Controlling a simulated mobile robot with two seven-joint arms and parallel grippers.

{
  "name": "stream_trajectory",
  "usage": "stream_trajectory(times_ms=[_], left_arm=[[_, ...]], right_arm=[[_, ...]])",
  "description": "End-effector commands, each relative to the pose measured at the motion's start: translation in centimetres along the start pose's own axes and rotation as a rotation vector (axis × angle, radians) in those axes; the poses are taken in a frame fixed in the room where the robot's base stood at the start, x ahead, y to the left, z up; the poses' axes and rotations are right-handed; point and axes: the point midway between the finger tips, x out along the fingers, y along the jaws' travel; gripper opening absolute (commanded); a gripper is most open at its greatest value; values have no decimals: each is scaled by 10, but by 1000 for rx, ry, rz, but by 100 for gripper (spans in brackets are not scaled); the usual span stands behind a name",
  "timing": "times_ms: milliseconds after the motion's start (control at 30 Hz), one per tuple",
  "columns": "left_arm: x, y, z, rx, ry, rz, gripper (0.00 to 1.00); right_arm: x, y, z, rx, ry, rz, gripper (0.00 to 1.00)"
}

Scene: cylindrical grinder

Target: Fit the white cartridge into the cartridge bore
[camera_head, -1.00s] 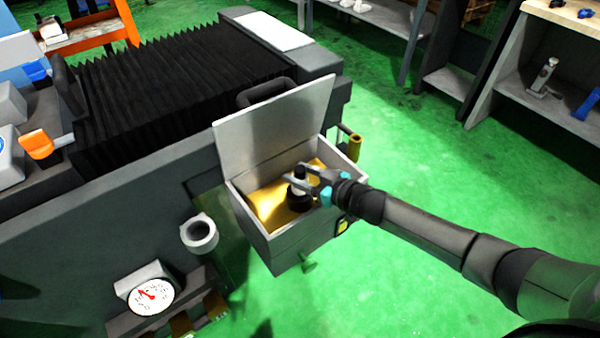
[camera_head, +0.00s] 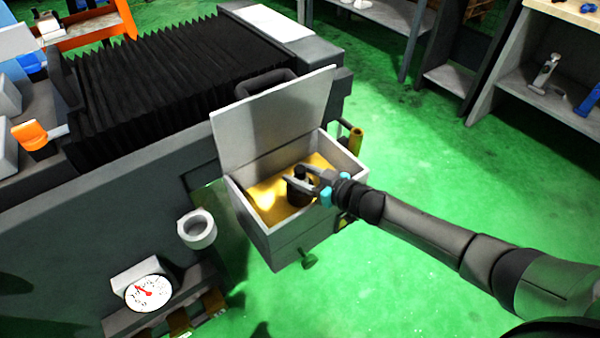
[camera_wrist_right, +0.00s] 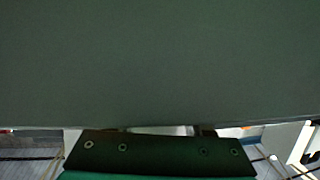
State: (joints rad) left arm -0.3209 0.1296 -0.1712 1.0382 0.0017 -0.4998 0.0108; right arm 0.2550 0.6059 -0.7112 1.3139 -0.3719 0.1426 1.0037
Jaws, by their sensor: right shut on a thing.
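An open grey box (camera_head: 305,232) on the machine's side has a yellow inside. A dark round socket (camera_head: 299,196), likely the cartridge bore, stands in it. My right gripper (camera_head: 300,180) reaches in from the right, shut on the white cartridge, whose dark top (camera_head: 299,171) shows between the fingertips. The cartridge's white body is now almost all hidden by the fingers and socket; how deep it sits I cannot tell. The right wrist view is mostly filled by a plain grey-green surface, and neither cartridge nor socket can be made out there. My left gripper is not in view.
The box's raised lid (camera_head: 272,122) stands just behind the gripper. A black bellows cover (camera_head: 180,75) lies on the machine to the left. A white ring-shaped holder (camera_head: 197,229) and a dial gauge (camera_head: 148,292) are at the lower left. Green floor is open at right.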

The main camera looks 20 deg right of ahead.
Motion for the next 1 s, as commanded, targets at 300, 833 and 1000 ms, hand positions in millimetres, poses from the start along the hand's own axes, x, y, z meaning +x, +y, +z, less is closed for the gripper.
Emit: stream_trajectory(times_ms=[300,833,1000], left_arm=[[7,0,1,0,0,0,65],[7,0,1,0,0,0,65],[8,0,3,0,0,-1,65]], right_arm=[[3,0,8,1,1,0,0],[2,0,9,0,-2,0,86],[2,0,10,0,-4,0,86]])
